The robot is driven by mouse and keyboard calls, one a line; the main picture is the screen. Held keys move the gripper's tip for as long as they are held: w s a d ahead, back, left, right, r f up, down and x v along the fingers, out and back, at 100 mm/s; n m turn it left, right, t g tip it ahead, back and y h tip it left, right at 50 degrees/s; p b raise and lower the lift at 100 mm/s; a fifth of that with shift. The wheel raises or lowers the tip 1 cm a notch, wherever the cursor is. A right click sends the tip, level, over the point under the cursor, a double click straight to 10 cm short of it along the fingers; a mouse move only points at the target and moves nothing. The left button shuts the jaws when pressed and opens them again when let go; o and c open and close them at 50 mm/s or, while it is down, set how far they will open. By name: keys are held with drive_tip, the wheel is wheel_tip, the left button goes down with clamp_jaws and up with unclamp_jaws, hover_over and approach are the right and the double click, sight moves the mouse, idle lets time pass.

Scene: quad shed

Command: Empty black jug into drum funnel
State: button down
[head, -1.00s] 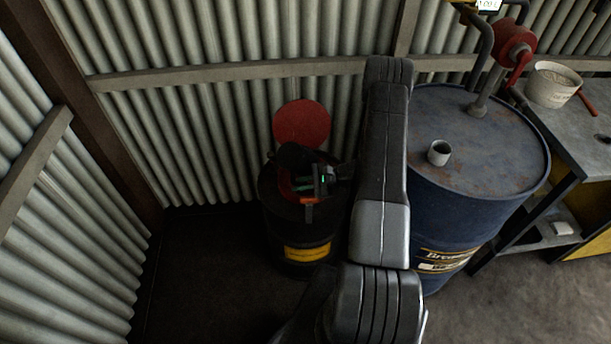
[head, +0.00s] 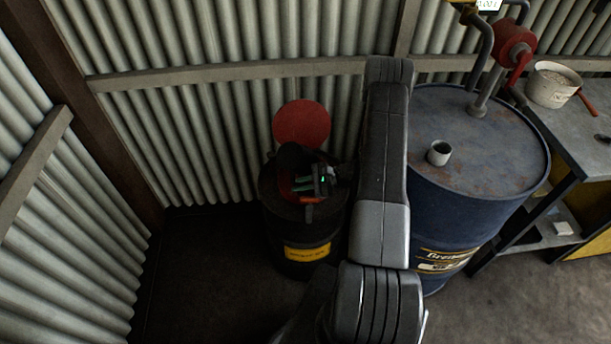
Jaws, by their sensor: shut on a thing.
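The black drum (head: 285,232) with a yellow label stands in the corner by the corrugated wall. A red round lid (head: 302,124) stands raised behind its top. A red funnel (head: 284,186) shows partly at the drum's top, mostly covered by the black jug and my gripper. The black jug (head: 291,157) is dark and hard to make out over the funnel; it looks tilted. My gripper (head: 312,184) is shut on the jug above the drum top. The jug's mouth, and any liquid, cannot be made out.
A large blue drum (head: 460,215) with a grey cup (head: 438,153) and a red-handled pump (head: 514,42) on top stands close to my arm at right. A workbench (head: 575,125) holding a white tub (head: 552,84) is beyond. Floor at lower left is clear.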

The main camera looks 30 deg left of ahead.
drive_tip(key=shift+s+r+p, duration=0.15)
drive_tip(key=shift+s+p, duration=0.1)
drive_tip(key=shift+p, duration=0.15)
drive_tip(key=shift+s+d+n+t+h, duration=0.2)
drive_tip(key=shift+s+n+t+h, duration=0.15)
drive_tip(key=shift+n+t+h, duration=0.55)
drive_tip(key=shift+s, duration=0.1)
